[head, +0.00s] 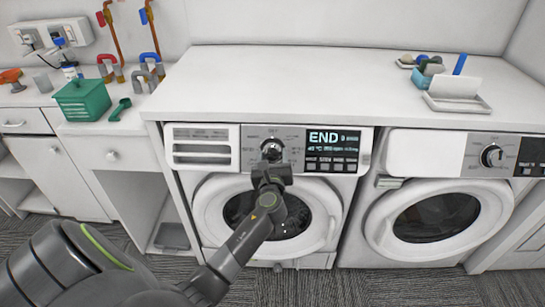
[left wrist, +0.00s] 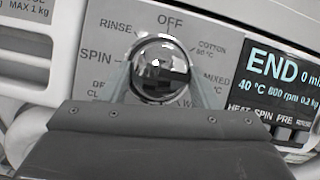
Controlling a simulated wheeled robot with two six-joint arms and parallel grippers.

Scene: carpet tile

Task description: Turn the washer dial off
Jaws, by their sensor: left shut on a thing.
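The washer (head: 210,185) on the left has a shiny chrome dial (head: 272,146) on its control panel. In the left wrist view the dial (left wrist: 150,55) fills the middle, with OFF printed above it, RINSE and SPIN to its left, COTTON and MIXED to its right. I cannot tell where the dial points. The washer's display (head: 333,141) reads END. My left gripper (head: 271,158) reaches the dial from the front, its fingers shut on either side of it. The dial's lower part is hidden by the gripper. My right gripper is not in view.
A second front-loading machine (head: 440,165) with its own dial (head: 492,155) stands to the right. A white worktop (head: 330,85) runs above both, with a tray (head: 457,103) at the right. A green box (head: 82,100) stands on the left cabinet.

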